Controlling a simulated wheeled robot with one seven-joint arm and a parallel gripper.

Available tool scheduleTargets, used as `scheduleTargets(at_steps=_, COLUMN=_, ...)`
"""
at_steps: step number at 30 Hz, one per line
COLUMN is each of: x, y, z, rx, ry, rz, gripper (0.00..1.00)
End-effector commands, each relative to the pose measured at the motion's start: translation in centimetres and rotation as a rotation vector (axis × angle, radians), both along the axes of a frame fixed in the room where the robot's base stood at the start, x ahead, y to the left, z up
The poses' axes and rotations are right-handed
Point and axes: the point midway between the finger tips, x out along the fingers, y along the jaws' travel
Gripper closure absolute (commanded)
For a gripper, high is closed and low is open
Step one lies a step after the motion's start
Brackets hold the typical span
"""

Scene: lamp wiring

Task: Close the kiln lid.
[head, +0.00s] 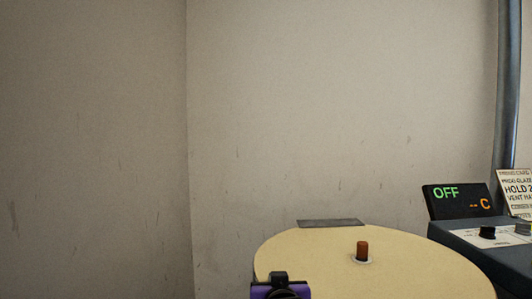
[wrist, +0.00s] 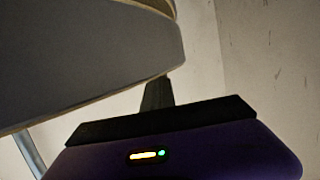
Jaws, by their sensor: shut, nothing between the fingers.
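The kiln lid (head: 310,252) is a round cream disc at the bottom of the head view, with a brown peg (head: 362,250) standing on it. Its front edge is cut off by the picture. A grey plate (head: 331,223) shows at its back edge. Whether a gap lies under the lid is hidden. A grey-sided part with cream edges (wrist: 100,55), apparently of the kiln, fills the upper left of the wrist view. My gripper (wrist: 157,92) is shut and empty, its dark fingers close beside that part; contact cannot be told. Its purple body (head: 280,290) shows low in the head view.
A control box (head: 485,237) with a display reading OFF (head: 458,201) stands right of the lid. A printed card (head: 516,190) and a metal pipe (head: 508,80) are behind it. Bare walls (head: 95,130) meet in a corner at the back left.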

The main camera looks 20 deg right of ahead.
Motion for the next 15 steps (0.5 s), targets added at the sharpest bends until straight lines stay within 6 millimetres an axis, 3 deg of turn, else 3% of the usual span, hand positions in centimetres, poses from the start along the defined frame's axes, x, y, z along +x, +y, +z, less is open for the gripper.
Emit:
scheduleTargets(at_steps=1, x=-0.1, y=0.0, z=-1.5, rx=-0.005, ry=-0.009, rz=0.000, gripper=1.00)
scheduleTargets(at_steps=3, x=-0.2, y=0.0, z=-2.1, rx=-0.009, ry=-0.027, rz=-0.001, gripper=1.00)
scheduleTargets(at_steps=15, x=-0.4, y=0.1, z=-3.8, rx=-0.021, ry=-0.064, rz=0.000, gripper=1.00)
